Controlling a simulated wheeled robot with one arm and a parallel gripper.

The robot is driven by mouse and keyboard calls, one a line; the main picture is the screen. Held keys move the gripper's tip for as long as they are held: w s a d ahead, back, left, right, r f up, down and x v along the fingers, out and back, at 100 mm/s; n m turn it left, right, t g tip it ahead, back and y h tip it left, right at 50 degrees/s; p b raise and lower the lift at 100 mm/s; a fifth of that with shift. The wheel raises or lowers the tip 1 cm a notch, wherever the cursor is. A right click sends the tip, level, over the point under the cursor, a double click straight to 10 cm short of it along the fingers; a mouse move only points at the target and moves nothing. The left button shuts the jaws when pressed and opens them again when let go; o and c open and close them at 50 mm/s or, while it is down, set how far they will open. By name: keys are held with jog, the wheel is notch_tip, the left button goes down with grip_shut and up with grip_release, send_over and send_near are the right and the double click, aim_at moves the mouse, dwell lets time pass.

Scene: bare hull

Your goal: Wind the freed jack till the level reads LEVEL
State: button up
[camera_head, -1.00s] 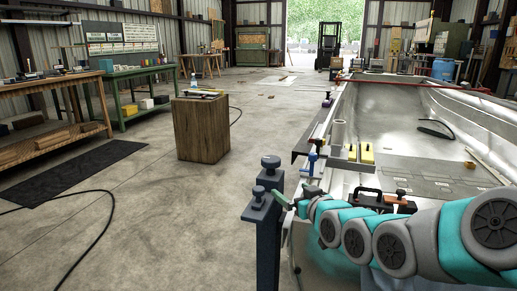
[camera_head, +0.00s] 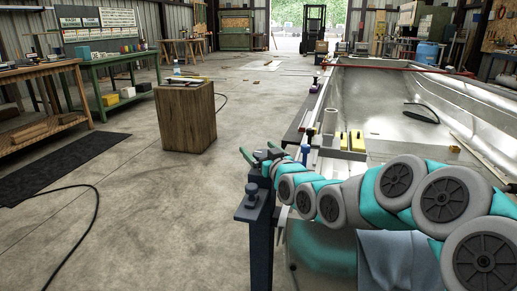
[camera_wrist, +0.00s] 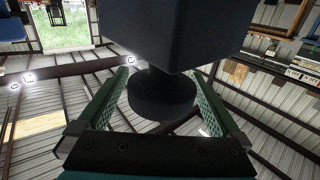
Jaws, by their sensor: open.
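The jack stands as a dark blue-grey post (camera_head: 262,245) at the near left corner of the metal hull. A round-headed screw (camera_head: 252,189) shows at its top front. My gripper (camera_head: 260,154) is over the post top, its two green fingers spread. In the wrist view a dark round knob (camera_wrist: 162,97) on a short stem lies between the open fingers, with gaps at both sides; a large dark block (camera_wrist: 190,30) is beyond it. I cannot tell whether either finger touches the knob. No level reading can be made out.
The silvery hull (camera_head: 385,105) fills the right side, with yellow blocks (camera_head: 352,141) and a grey cylinder (camera_head: 330,121) on its near edge. A wooden block stand (camera_head: 187,120) is left of it. A black cable (camera_head: 88,225) lies on open floor.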

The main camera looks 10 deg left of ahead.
jog(key=shift+w+a, duration=0.15)
jog(key=shift+w, duration=0.05)
jog(key=c, duration=1.3)
jog(key=shift+c, duration=0.2)
jog(key=shift+s+a+n+g+y+p, duration=0.1)
jog(key=shift+n+g+y+p, duration=0.5)
jog(key=shift+y+p, duration=0.15)
jog(key=shift+s+f+n+g+y+p, duration=0.1)
jog(key=shift+s+n+g+y+p, duration=0.05)
jog(key=shift+n+g+y+p, duration=0.95)
jog(key=shift+s+a+f+n+g+y, duration=0.1)
jog(key=shift+s+a+n+g+y, duration=0.1)
jog(key=shift+n+g+y, duration=0.65)
jog(key=shift+s+a+n+g+y, duration=0.1)
jog(key=shift+s+n+g+y, duration=0.3)
jog(key=shift+g, duration=0.85)
jog(key=shift+w+a+n+g, duration=0.1)
jog(key=shift+n+g, duration=0.3)
jog(key=shift+n, duration=0.05)
jog(key=shift+n+g, duration=0.3)
jog(key=shift+g, duration=0.2)
